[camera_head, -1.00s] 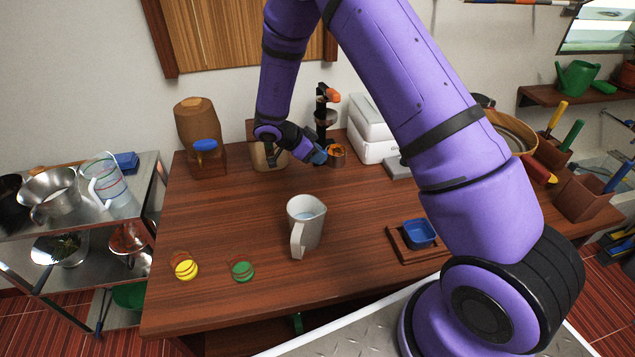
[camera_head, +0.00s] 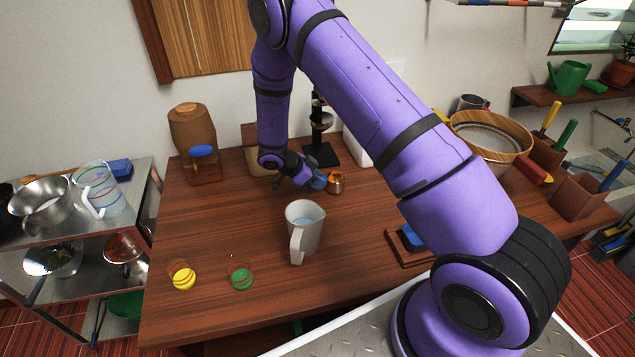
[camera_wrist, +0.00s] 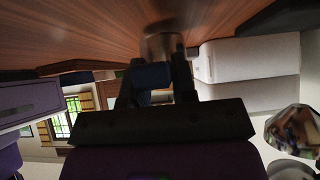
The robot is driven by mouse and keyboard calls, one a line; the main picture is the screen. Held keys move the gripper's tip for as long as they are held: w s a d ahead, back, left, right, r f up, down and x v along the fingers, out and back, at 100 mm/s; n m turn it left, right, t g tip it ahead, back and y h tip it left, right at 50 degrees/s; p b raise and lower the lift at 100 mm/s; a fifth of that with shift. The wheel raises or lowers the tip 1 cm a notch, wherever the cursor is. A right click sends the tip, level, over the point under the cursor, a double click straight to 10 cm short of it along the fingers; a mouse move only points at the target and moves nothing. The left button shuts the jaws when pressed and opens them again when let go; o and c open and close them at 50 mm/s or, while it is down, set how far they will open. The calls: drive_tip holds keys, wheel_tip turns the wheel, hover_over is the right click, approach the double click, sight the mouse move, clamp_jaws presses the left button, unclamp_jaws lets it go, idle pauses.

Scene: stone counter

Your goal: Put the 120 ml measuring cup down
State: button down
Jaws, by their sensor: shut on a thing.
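The measuring cup (camera_head: 337,184) is a small metal cup with orange-brown contents at its top. It is near the middle of the wooden counter, behind the white pitcher. My gripper (camera_head: 314,181) is to its left, shut on the cup's blue handle. In the wrist view the cup (camera_wrist: 163,46) is a blurred metal shape beyond the blue handle (camera_wrist: 152,76). The cup looks upright and close to the counter top (camera_head: 230,218). I cannot tell whether its base touches the wood.
A white pitcher (camera_head: 302,234) stands in front of the cup. A black stand (camera_head: 320,152) is behind it. The counter's left middle is clear.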

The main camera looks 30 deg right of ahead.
drive_tip(key=shift+f, duration=0.45)
drive_tip(key=shift+f, duration=0.15)
drive_tip(key=c, duration=0.9)
unclamp_jaws()
